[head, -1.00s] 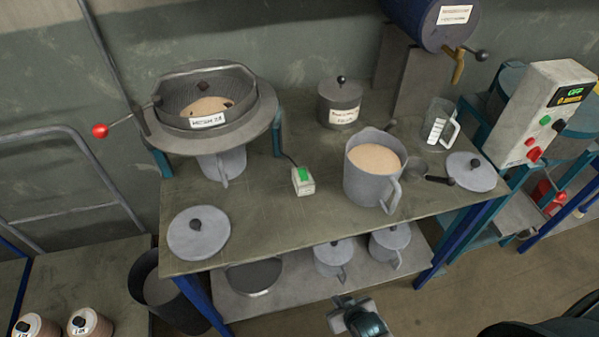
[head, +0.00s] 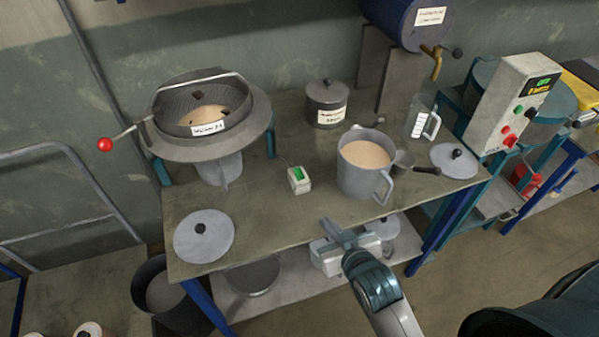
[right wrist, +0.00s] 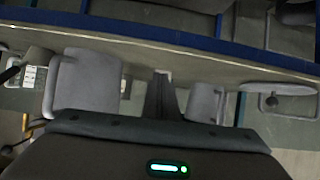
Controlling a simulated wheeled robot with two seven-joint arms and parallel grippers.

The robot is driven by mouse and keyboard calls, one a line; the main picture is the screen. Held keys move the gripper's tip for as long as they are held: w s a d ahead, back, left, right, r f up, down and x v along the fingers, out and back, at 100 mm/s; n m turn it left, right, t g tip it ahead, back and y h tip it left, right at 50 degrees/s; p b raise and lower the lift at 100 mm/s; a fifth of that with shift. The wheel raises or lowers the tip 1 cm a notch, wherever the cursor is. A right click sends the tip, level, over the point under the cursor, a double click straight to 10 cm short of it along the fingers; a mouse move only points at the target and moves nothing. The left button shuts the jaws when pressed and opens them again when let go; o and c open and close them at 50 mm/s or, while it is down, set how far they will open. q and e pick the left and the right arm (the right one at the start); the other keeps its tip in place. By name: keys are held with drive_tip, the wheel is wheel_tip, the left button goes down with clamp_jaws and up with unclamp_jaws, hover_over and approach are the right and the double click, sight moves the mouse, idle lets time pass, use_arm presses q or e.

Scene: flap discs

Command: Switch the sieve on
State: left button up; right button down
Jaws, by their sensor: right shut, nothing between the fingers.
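The sieve (head: 255,112) is a round grey bowl with a mesh and pale powder inside, on a stand at the table's back left. A small white switch box (head: 299,180) with a green button lies on the table between the sieve and a powder-filled jug (head: 357,178). My right gripper (head: 338,230) is shut and empty at the table's front edge, apart from the switch box and nearer the front. In the right wrist view its dark fingers (right wrist: 162,98) point toward the table; the switch box cannot be made out there. My left gripper is not in view.
A grey lid (head: 204,240) lies at the table's front left. A labelled pot (head: 327,105), a clear measuring jug (head: 420,120) and a second lid (head: 453,160) stand behind and right. The tabletop between front edge and switch box is clear. A red-knobbed lever (head: 106,145) sticks out left of the sieve.

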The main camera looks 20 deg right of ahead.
drive_tip(key=w+a+r+t, duration=0.1)
drive_tip(key=w+r+t, duration=0.3)
drive_tip(key=w+r, duration=0.2)
drive_tip(key=shift+w+r, duration=0.35)
drive_tip(key=shift+r, duration=0.1)
drive_tip(key=shift+a, duration=0.1)
drive_tip(key=p, duration=0.4)
hover_over(301, 177)
drive_tip(key=shift+s+f, duration=0.45)
drive_tip(key=f, duration=0.3)
drive_tip(key=shift+w, duration=0.25)
drive_tip(key=shift+f, duration=0.7)
drive_tip(key=shift+w, duration=0.1)
